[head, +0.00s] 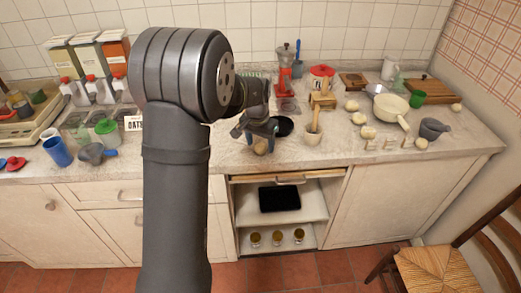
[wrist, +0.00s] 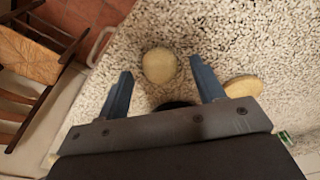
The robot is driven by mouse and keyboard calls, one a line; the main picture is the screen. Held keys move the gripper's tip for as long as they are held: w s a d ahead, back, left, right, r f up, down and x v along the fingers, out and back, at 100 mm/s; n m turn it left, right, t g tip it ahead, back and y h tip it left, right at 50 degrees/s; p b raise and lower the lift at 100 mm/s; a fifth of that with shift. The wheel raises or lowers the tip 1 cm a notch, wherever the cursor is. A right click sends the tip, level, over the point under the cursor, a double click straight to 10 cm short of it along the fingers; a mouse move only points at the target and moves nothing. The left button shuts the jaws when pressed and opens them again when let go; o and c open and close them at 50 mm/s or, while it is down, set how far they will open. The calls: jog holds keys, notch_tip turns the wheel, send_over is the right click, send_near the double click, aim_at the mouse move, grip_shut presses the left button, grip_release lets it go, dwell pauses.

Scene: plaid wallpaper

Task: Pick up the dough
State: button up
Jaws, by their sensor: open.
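A pale, round dough ball (wrist: 159,65) lies on the speckled counter in the wrist view. My gripper (wrist: 161,72) is open, with one finger on each side of the ball in that picture. I see no finger closed on it, and I cannot tell how high the fingertips are above the counter. In the head view, my gripper (head: 260,134) points down near the counter's front edge, with the dough ball (head: 260,147) just below it and partly hidden. More dough balls (head: 368,132) lie on the counter to the right.
A tan oval thing (wrist: 243,86) is beside the right finger. A cream pan (head: 391,106) and a grey mortar (head: 433,129) stand farther right. An open cupboard is below.

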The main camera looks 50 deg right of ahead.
jog(key=c, duration=1.1)
jog(key=shift+o, duration=0.2)
jog(key=shift+r, duration=0.15)
